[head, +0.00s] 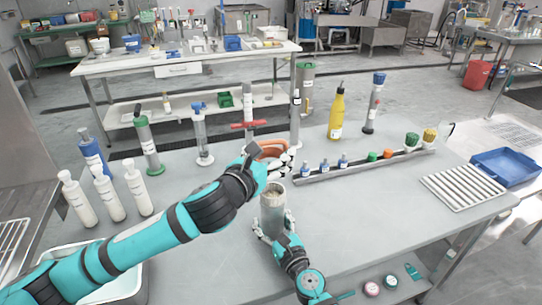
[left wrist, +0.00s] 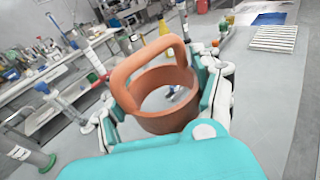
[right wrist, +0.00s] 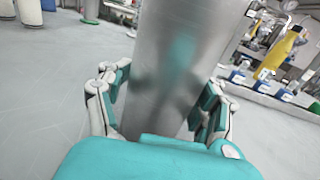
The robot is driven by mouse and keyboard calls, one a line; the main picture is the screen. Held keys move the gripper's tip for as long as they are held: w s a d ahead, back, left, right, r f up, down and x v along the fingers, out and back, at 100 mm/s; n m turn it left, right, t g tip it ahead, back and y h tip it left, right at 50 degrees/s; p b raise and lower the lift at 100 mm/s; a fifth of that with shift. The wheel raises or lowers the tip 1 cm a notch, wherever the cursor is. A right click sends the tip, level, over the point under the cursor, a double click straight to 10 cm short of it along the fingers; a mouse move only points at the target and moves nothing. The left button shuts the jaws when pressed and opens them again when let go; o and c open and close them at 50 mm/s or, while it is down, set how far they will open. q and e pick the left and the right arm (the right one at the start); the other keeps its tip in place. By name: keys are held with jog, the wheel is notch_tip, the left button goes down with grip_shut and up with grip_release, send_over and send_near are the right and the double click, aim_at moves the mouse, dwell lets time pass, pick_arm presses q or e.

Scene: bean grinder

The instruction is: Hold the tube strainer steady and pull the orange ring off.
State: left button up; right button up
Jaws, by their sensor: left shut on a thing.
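The orange ring (head: 272,146), a band with a loop handle, is between the fingers of my left gripper (head: 276,165). In the left wrist view the ring (left wrist: 165,122) fills the space between both fingers, and its opening shows the table through it. The grey metal tube strainer (head: 272,208) stands upright on the table below, apart from the ring, its top open. My right gripper (head: 275,232) has its fingers on both sides of the tube's lower part. In the right wrist view the tube (right wrist: 165,60) sits between the finger pads, which look closed against it.
A rack (head: 362,165) with small colored-capped bottles lies behind and right of the tube. A yellow bottle (head: 337,115) stands behind it. White bottles (head: 107,197) stand at the left. A white ribbed tray (head: 462,187) is at the right. The table between tube and ribbed tray is clear.

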jog(key=o, duration=0.3)
jog(key=shift+o, duration=0.2)
